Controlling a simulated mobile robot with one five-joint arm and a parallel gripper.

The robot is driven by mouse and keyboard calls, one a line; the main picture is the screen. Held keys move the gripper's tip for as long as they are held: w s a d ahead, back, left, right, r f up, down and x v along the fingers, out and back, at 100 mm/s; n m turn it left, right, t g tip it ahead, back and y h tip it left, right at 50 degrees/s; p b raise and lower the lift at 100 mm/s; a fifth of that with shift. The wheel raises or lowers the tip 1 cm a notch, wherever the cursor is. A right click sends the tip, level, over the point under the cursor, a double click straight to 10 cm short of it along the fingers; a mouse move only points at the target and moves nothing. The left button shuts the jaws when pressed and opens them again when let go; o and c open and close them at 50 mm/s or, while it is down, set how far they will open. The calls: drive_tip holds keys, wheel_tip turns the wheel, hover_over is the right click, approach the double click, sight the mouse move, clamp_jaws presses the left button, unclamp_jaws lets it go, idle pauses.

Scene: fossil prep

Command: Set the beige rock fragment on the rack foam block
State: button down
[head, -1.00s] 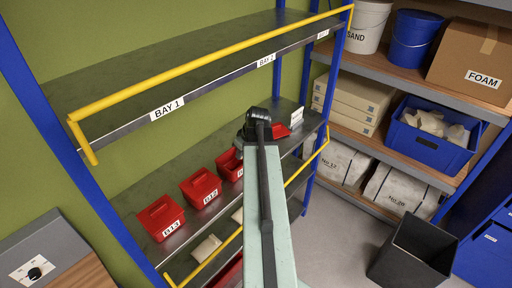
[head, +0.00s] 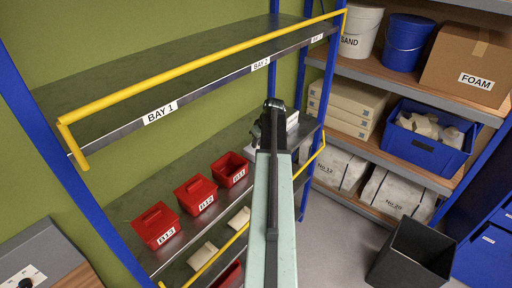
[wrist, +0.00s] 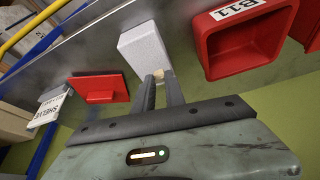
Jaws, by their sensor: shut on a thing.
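My gripper (wrist: 161,88) is shut on the beige rock fragment (wrist: 159,74), a small bit of which shows between the fingertips in the wrist view. The rest of the fragment is hidden by the fingers. The pale grey rack foam block (wrist: 142,48) lies just beyond the fingertips on the shelf. I cannot tell whether the fragment touches it. In the head view, my gripper (head: 272,108) is over the far right part of the middle shelf, and my arm hides the fragment there.
The open red bin B11 (wrist: 246,38) is right of the foam block in the wrist view. A red lid (wrist: 98,88) and a white sign (wrist: 46,108) are left of it. Lidded bins B12 (head: 196,193) and B13 (head: 157,226) share the shelf (head: 150,182). A yellow rail (head: 210,70) runs above.

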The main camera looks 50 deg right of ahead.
drive_tip(key=shift+w+d+f, duration=0.1)
drive_tip(key=shift+w+d, duration=0.75)
drive_tip(key=shift+d, duration=0.2)
drive_tip(key=f+b, duration=0.4)
drive_tip(key=shift+w+d, duration=0.15)
drive_tip(key=shift+d, duration=0.05)
drive_tip(key=shift+r, duration=0.2)
drive_tip(key=shift+f, duration=0.1)
drive_tip(key=c, duration=1.4)
unclamp_jaws()
